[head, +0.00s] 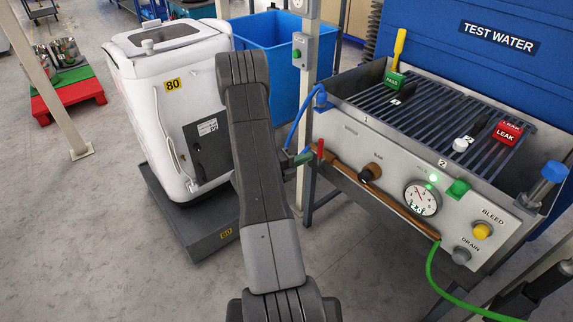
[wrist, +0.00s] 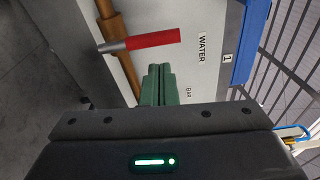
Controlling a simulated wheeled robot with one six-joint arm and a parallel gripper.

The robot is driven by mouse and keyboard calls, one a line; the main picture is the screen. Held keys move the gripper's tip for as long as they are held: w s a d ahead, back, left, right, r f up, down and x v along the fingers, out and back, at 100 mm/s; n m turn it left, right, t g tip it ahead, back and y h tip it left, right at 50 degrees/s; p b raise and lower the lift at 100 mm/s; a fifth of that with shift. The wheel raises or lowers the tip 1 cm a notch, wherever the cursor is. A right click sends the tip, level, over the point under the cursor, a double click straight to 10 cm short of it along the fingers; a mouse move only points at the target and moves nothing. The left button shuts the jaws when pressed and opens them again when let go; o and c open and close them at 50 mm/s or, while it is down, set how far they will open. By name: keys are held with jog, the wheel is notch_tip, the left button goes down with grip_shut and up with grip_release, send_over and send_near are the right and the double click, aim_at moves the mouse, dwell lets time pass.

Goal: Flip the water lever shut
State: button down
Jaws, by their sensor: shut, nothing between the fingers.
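The water lever has a red handle (head: 320,149) and stands up at the left end of the copper pipe (head: 390,208) on the front of the test bench. In the wrist view the red handle (wrist: 153,40) lies crosswise to the copper pipe (wrist: 115,28), its grey stem at the left, beside the WATER label (wrist: 202,48). My gripper (head: 300,158) is just left of the handle in the head view. In the wrist view its green fingers (wrist: 158,82) are together and empty, with a small gap in the picture below the handle. I cannot tell the depth between them.
The bench front (head: 345,145) carries a black knob (head: 370,172), a gauge (head: 422,198) and a yellow BLEED button (head: 482,231). A blue hose (head: 297,125) hangs close behind my gripper. A white machine (head: 180,105) on a grey base stands left of my arm.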

jog(key=v, duration=0.7)
jog(key=shift+s+a, duration=0.2)
jog(key=shift+a, duration=0.2)
jog(key=w+d+f+m+y+b, duration=0.1)
jog(key=d+f+m+b, duration=0.2)
jog(key=d+m+b, duration=0.2)
jog(key=w+d+f+m+b, duration=0.1)
jog(key=d+f+m+b, duration=0.2)
jog(key=d+m+b, duration=0.3)
jog(key=shift+w+d+f+t+y+b, duration=0.3)
jog(key=shift+d+y+b, duration=0.1)
jog(key=shift+d+b, duration=2)
jog(key=shift+a, duration=0.2)
jog(key=shift+r, duration=0.1)
